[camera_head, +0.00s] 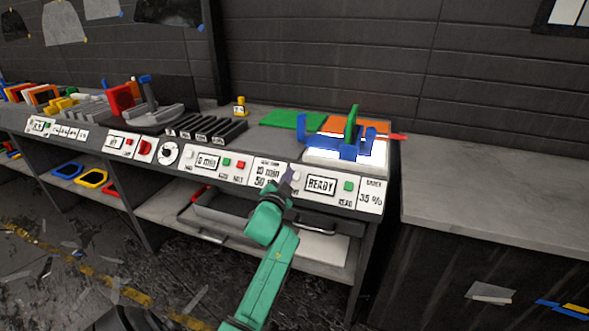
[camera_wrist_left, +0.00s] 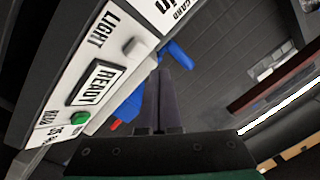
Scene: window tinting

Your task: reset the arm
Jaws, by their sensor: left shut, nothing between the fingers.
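My left arm is green and reaches up from the bottom of the head view. Its gripper (camera_head: 287,181) is in front of the bench's control panel, beside the READY display (camera_head: 321,185). In the left wrist view the dark fingers (camera_wrist_left: 160,95) lie together, shut and empty. I cannot tell whether the fingertips touch the panel. My right gripper is not in view.
On the bench, a blue fixture (camera_head: 345,148) stands over a bright white plate, with a green sheet (camera_head: 292,119) beside it. A grey drawer (camera_head: 225,211) is below the panel. A bare grey counter (camera_head: 480,205) is at the right. Colored frames (camera_head: 92,178) lie on a lower shelf.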

